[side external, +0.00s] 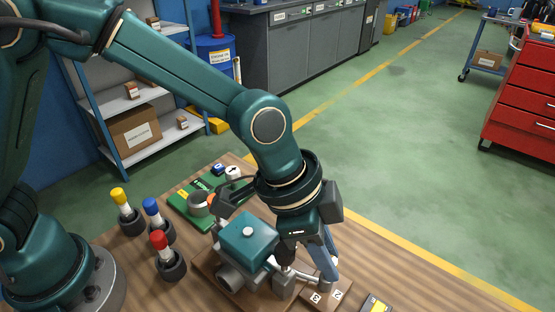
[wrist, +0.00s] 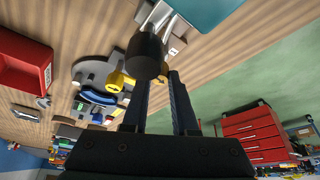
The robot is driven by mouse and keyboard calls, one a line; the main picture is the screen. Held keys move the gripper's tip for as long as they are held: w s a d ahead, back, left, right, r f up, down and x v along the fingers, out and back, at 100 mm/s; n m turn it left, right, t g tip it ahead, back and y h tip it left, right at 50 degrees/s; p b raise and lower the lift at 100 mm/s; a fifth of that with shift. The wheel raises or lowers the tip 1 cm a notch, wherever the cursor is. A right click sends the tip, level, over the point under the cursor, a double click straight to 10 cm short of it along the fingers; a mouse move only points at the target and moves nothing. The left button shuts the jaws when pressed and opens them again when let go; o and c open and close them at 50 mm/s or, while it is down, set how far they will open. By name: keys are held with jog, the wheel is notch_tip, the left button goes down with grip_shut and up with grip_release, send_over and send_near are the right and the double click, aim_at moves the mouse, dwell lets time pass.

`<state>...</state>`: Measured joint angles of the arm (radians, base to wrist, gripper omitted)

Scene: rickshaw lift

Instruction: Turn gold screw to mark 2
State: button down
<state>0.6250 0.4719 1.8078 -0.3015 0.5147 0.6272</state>
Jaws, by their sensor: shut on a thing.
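The teal-topped unit (side external: 247,240) sits on a wooden board on the table, with number plates such as the one marked 2 (side external: 315,297) at its right. My gripper (wrist: 160,80) is low over the right side of this unit. Its jaws are shut at a black-knobbed handle (wrist: 145,56), whose silver rod runs up towards a small white plate (wrist: 174,51) in the wrist view. A gold round piece (wrist: 118,81) shows just left of the knob and may be the gold screw. The fingers and knob hide the exact contact. The screw is not clear in the side view.
Red (side external: 167,255), blue (side external: 157,220) and yellow-topped (side external: 127,210) handles stand in dark holders left of the unit. A green board (side external: 190,208) with fittings lies behind. A red tray (wrist: 25,65) shows in the wrist view.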

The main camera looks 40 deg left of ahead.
jog(key=m+g, duration=0.1)
jog(key=m, duration=0.2)
jog(key=shift+w+m, duration=0.15)
jog(key=shift+m, duration=0.25)
jog(key=m+g, duration=0.1)
jog(key=m, duration=0.1)
jog(key=m+g, duration=0.1)
jog(key=m, duration=0.1)
jog(key=shift+w+m+h, duration=0.1)
jog(key=shift+m+h, duration=0.2)
jog(key=m+g, duration=0.1)
jog(key=m, duration=0.2)
jog(key=m+g+y, duration=0.1)
jog(key=m, duration=0.2)
jog(key=shift+w+m, duration=0.15)
jog(key=shift+m, duration=0.25)
jog(key=shift+g, duration=0.3)
jog(key=c, duration=0.7)
grip_release()
jog(key=shift+v, duration=2.55)
jog(key=shift+d, duration=0.1)
